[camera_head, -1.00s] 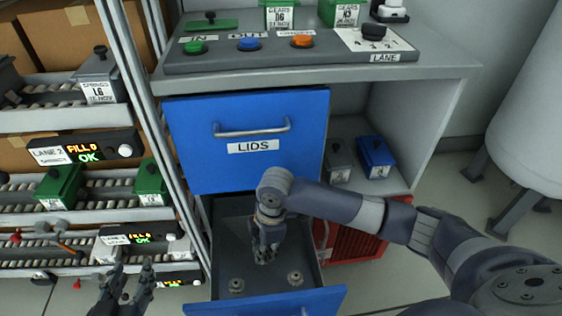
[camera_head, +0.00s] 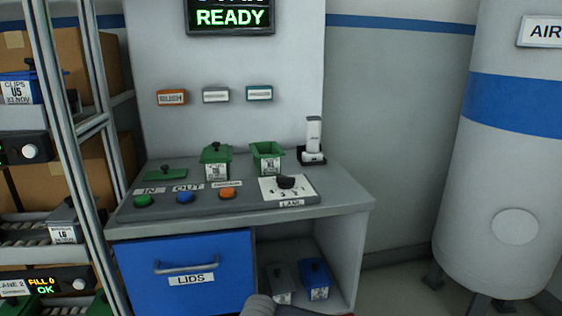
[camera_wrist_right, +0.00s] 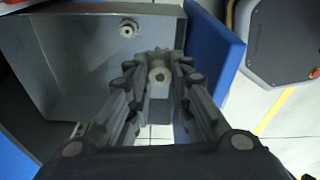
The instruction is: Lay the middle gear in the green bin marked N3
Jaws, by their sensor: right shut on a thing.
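In the right wrist view my right gripper (camera_wrist_right: 158,95) is shut on a grey toothed gear (camera_wrist_right: 159,58), the middle gear, above the open drawer. Another gear (camera_wrist_right: 128,28) lies on the drawer floor. In the head view an open green bin (camera_head: 267,165) stands on the bench, right of a green bin with its lid on (camera_head: 216,167). Both labels are too small to read surely. The head view shows only a bit of my right arm at the bottom edge; my left gripper is out of view.
The grey open drawer (camera_wrist_right: 60,75) has a blue front (camera_wrist_right: 215,45). A loose green lid (camera_head: 165,174) lies on the bench behind the button panel (camera_head: 215,205). A white device (camera_head: 313,140) stands right of the open bin. The blue LIDS drawer (camera_head: 185,290) is shut.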

